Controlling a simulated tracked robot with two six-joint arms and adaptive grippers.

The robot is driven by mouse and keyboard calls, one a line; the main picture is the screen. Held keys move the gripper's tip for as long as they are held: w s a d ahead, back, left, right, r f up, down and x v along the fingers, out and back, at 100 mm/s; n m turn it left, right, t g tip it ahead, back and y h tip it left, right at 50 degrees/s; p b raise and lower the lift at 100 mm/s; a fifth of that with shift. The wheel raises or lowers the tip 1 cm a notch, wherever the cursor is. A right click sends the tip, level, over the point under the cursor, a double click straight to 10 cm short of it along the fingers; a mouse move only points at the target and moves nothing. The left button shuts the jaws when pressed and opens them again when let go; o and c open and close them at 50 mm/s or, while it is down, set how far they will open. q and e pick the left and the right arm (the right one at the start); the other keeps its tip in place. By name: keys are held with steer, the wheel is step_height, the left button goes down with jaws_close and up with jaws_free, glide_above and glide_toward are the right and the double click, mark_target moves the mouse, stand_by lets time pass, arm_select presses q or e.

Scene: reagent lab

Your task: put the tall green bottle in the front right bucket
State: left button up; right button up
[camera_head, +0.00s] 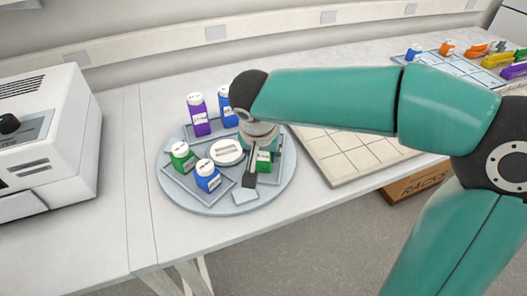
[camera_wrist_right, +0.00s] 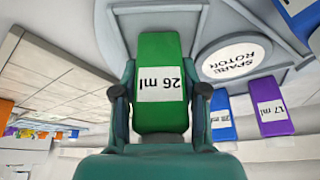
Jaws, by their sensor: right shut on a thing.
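My right gripper (camera_head: 256,168) is shut on the tall green bottle (camera_head: 264,161), over the right side of the round grey rotor (camera_head: 170,188). In the right wrist view the bottle (camera_wrist_right: 160,65), labelled 26 ml, sits between the two fingers (camera_wrist_right: 160,95). My wrist and fingers cover much of the front right bucket (camera_head: 278,150), and I cannot tell if the bottle touches its floor. The front left bucket (camera_head: 222,190) holds a green bottle (camera_head: 182,157) and a blue bottle (camera_head: 208,177). My left gripper is not in view.
A purple bottle (camera_head: 198,116) and a blue bottle (camera_head: 226,108) stand at the rotor's back. A round white cap (camera_head: 226,152) is at its centre. A tiled pad (camera_head: 345,160) lies right; a white machine (camera_head: 60,140) stands left. A rack (camera_head: 455,68) is far right.

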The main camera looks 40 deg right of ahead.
steer(key=shift+f, duration=0.15)
steer(key=o, duration=1.1)
steer(key=shift+o, duration=0.2)
steer(key=shift+r, duration=0.35)
steer(key=p+v, duration=0.1)
steer(key=v, duration=1)
steer(key=shift+s+a+r, duration=0.15)
steer(key=shift+a+r, duration=0.05)
steer(key=shift+r, duration=0.1)
steer(key=shift+s, duration=0.1)
